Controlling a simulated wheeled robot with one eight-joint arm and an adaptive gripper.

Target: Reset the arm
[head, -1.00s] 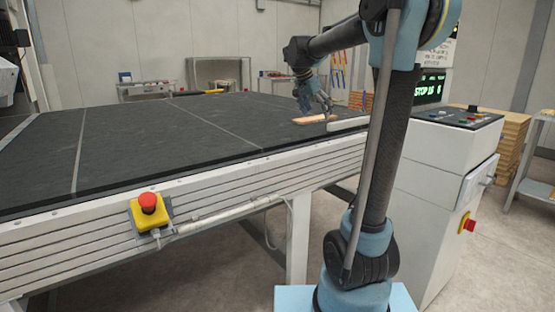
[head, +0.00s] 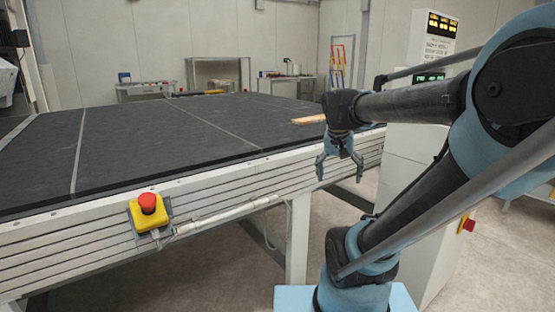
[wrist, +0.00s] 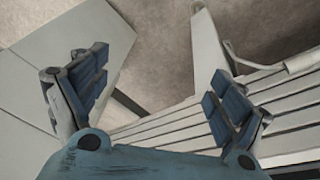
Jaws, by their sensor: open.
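My gripper (head: 339,170) hangs pointing down in front of the conveyor's white side rail in the head view. Its fingers are spread apart with nothing between them. In the wrist view my gripper (wrist: 155,95) shows two blue-padded fingers wide apart, with floor and the pale rail beyond them. My arm is folded back across the right side of the head view. A flat wooden board (head: 308,120) lies on the dark conveyor belt (head: 150,140) behind the gripper, partly hidden by my arm.
A red emergency button on a yellow box (head: 148,210) sits on the conveyor's side. A white control cabinet (head: 405,150) stands to the right, partly behind my arm. Tables (head: 145,92) stand by the back wall. Open floor (head: 480,280) lies at the lower right.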

